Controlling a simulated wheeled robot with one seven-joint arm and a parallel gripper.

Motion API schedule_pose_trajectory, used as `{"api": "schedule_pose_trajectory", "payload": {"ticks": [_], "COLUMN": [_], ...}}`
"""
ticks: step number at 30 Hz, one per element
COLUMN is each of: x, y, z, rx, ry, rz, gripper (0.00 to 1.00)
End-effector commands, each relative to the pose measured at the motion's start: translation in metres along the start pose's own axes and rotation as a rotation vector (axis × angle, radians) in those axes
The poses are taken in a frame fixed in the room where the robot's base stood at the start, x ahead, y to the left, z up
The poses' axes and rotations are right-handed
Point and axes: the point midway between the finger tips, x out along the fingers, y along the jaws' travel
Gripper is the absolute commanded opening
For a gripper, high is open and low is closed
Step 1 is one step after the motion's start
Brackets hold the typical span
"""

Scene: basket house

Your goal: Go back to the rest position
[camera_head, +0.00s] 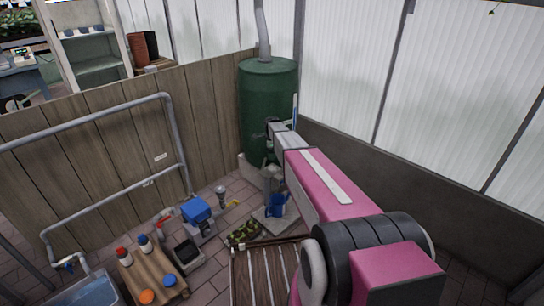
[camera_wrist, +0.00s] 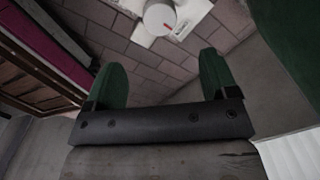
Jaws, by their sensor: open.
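My gripper shows in the wrist view (camera_wrist: 162,82) with its two green fingers apart and nothing between them. Brick floor shows beyond the fingers. In the head view my pink and grey arm reaches forward from the lower right toward the green tank (camera_head: 268,95). The gripper itself is hard to make out there, close to the tank's lower front. A blue jug (camera_head: 277,205) stands on a pale slab just below the end of the arm.
A wooden table (camera_head: 155,272) with several bottles and lids is at the lower left, beside a water basin (camera_head: 85,292). A blue-topped device (camera_head: 196,212) stands near the wooden fence (camera_head: 100,150). A slatted wooden surface (camera_head: 265,275) lies at the bottom middle. Translucent wall panels (camera_head: 345,65) bound the right.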

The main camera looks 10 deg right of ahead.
Motion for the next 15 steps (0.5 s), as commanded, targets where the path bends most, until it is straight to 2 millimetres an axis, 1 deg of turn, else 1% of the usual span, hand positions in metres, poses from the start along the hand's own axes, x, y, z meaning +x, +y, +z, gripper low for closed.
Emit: {"api": "schedule_pose_trajectory", "payload": {"ticks": [5,8,11,14,15], "x": [0.0,-0.001,-0.005,-0.014,-0.018], "y": [0.0,0.006,0.026,0.06,0.077], "z": [0.0,-0.001,-0.004,-0.01,-0.013], "rx": [0.0,-0.016,-0.089,-0.228,-0.3], "ry": [0.0,0.0,0.0,0.0,0.0], "rz": [0.0,0.0,0.0,0.0,0.0], "gripper": [0.79,0.79,0.79,0.79,0.79]}}
